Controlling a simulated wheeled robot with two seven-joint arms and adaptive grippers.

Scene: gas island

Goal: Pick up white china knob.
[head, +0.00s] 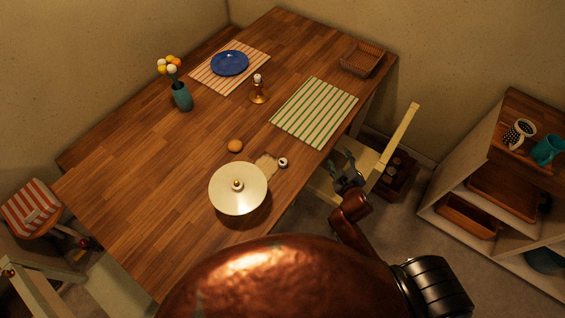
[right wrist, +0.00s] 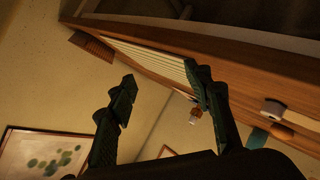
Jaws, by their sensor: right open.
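The white china knob (head: 283,162) is a small pale round piece on the wooden table, near its right edge. It lies beside a small tan board (head: 266,163). In the right wrist view a whitish piece that looks like the knob (right wrist: 273,107) shows at the right, away from the fingers. My right gripper (head: 347,167) is beyond the table's right edge, to the right of the knob, over the cream chair. Its two dark fingers (right wrist: 163,84) are apart with nothing between them. My left gripper is not in view.
A green-striped mat (head: 312,112), brass candlestick (head: 258,92) and wicker basket (head: 362,59) are farther back. A cream chair (head: 395,146) and shelf unit (head: 475,175) are at right.

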